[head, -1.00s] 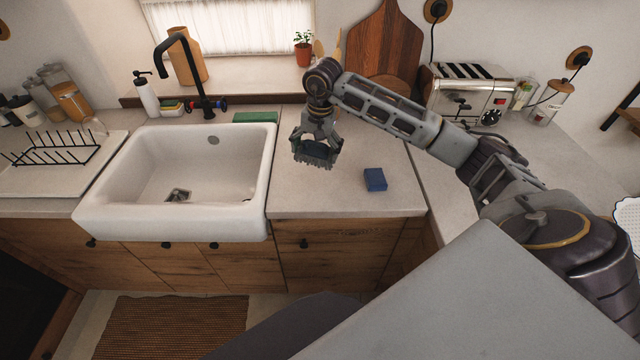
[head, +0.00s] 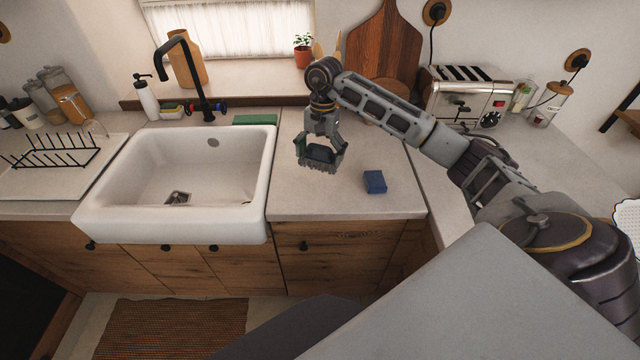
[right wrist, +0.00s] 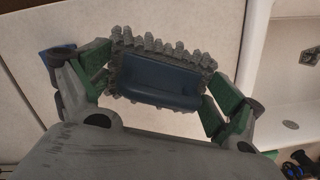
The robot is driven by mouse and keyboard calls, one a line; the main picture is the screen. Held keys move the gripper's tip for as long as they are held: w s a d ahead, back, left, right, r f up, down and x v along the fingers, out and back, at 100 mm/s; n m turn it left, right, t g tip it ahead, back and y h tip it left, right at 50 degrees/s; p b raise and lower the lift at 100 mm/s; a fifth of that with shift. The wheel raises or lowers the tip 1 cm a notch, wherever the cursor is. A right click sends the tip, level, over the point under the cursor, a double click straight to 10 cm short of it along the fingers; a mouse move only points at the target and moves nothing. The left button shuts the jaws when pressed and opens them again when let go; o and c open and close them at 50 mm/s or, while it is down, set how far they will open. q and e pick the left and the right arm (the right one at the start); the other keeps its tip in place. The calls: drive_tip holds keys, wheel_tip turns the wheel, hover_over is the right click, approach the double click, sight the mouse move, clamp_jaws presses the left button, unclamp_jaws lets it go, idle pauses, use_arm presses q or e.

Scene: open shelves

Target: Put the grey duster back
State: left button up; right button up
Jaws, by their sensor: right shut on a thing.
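The grey duster (right wrist: 155,75) has a shaggy grey rim and a dark blue back. My right gripper (head: 320,154) is shut on the duster, its fingers on two opposite sides. It holds the duster over the counter right of the sink; the exact height above the counter is hard to tell. In the right wrist view the fingers of my right gripper (right wrist: 160,95) show green pads against the duster's ends. In the head view the duster (head: 318,166) is small and partly hidden by the gripper. My left gripper is not in view.
A blue block (head: 375,182) lies on the counter (head: 345,205) to the right of the duster. A green flat item (head: 255,119) lies behind the sink (head: 172,228). A toaster (head: 465,97) and wooden boards (head: 385,45) stand behind. The counter's front strip is clear.

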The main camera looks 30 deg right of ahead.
drive_tip(key=p, duration=0.1)
hover_over(320, 186)
drive_tip(key=shift+w+f, duration=0.15)
drive_tip(key=shift+f, duration=2.9)
drive_tip(key=shift+f+p, duration=0.45)
drive_tip(key=shift+f, duration=1.45)
drive_tip(key=shift+f, duration=0.15)
drive_tip(key=o, duration=0.7)
drive_tip(key=shift+r, duration=0.2)
